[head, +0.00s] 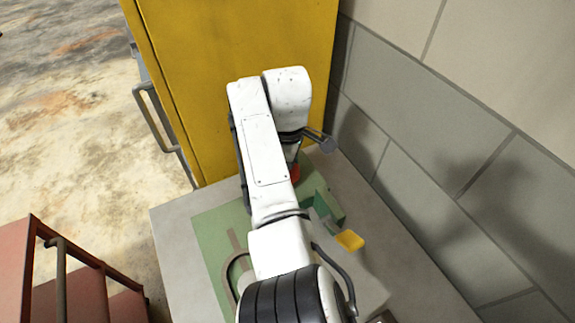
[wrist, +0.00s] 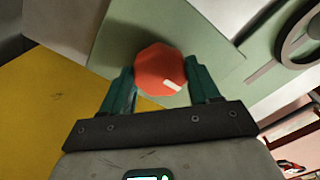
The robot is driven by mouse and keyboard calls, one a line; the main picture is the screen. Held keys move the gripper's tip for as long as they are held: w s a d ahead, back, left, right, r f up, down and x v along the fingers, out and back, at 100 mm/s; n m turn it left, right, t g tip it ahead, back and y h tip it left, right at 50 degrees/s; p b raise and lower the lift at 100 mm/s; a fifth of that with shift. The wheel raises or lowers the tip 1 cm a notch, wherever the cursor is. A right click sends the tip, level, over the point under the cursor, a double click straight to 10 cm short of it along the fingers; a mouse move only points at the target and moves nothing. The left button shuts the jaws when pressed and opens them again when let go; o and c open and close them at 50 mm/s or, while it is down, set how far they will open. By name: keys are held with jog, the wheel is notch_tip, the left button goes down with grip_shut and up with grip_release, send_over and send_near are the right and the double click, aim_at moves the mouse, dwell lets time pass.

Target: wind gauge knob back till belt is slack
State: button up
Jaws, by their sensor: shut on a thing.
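The red gauge knob (wrist: 160,70) is faceted, with a pale mark on its lower right face in the wrist view. My gripper (wrist: 160,82) is shut on it, one green finger at each side. In the head view a little of the red knob (head: 295,172) shows beside my white arm, which hides most of it and my gripper. The belt cannot be clearly made out. Part of a round grey wheel or loop (wrist: 300,38) shows at the upper right of the wrist view, and it also shows in the head view (head: 232,272), partly behind my arm.
A yellow cabinet (head: 215,90) stands behind the grey table (head: 175,225). A green block (head: 328,203) and a yellow piece (head: 350,240) are right of my arm. A block wall (head: 430,120) bounds the right. A red cart (head: 75,285) stands at lower left. Open floor lies left.

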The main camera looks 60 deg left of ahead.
jog(key=shift+r, duration=0.1)
jog(key=o, duration=1)
jog(key=shift+o, duration=0.2)
notch_tip(320, 180, up, 11)
jog(key=b, duration=0.1)
jog(key=shift+b, duration=0.3)
jog(key=shift+f, duration=0.2)
